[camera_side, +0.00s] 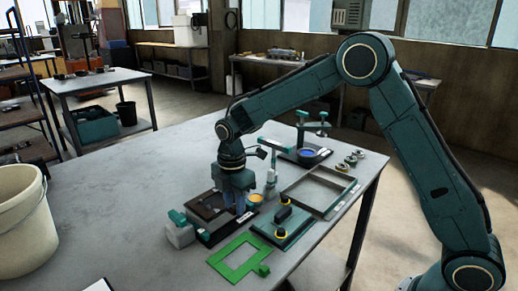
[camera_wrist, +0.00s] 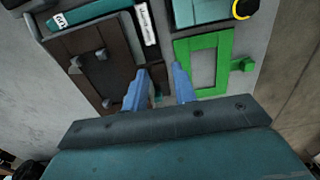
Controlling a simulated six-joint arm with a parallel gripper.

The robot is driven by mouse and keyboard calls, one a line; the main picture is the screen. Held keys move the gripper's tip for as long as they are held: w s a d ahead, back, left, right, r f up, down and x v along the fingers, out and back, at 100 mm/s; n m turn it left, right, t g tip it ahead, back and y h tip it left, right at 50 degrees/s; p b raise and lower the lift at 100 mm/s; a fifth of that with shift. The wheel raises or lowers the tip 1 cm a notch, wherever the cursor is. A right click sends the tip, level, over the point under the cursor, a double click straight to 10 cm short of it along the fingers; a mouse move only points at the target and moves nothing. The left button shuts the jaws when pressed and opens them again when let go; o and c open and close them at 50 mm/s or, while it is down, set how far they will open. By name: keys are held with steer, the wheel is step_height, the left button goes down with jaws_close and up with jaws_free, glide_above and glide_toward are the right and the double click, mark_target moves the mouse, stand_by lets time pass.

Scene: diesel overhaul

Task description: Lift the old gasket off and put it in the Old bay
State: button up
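My gripper (camera_wrist: 160,72) points down, its two blue fingers apart with a gap between them. In the side view, my gripper (camera_side: 238,208) is low at the right edge of a dark brown framed block (camera_side: 206,207). The wrist view shows that block (camera_wrist: 95,60) left of the fingers, with a brown face and small pegs. I cannot tell whether its brown layer is the old gasket. A bright green rectangular gasket (camera_side: 222,265) with a side tab lies flat on the table. It also shows right of the fingers in the wrist view (camera_wrist: 226,62). I cannot identify the Old bay.
A teal plate with black knobs (camera_side: 271,230) lies right of my gripper. A shallow open tray (camera_side: 334,208) is behind it. A teal stand with a blue dish (camera_side: 307,153) and small round parts (camera_side: 350,160) are farther back. A bucket (camera_side: 22,222) stands left. The table's left middle is clear.

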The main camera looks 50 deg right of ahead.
steer(key=shift+c, duration=0.5)
jaws_close()
steer(key=shift+r, duration=0.2)
step_height(320, 180, up, 20)
steer(key=shift+f, duration=0.2)
stand_by(0.4)
stand_by(0.4)
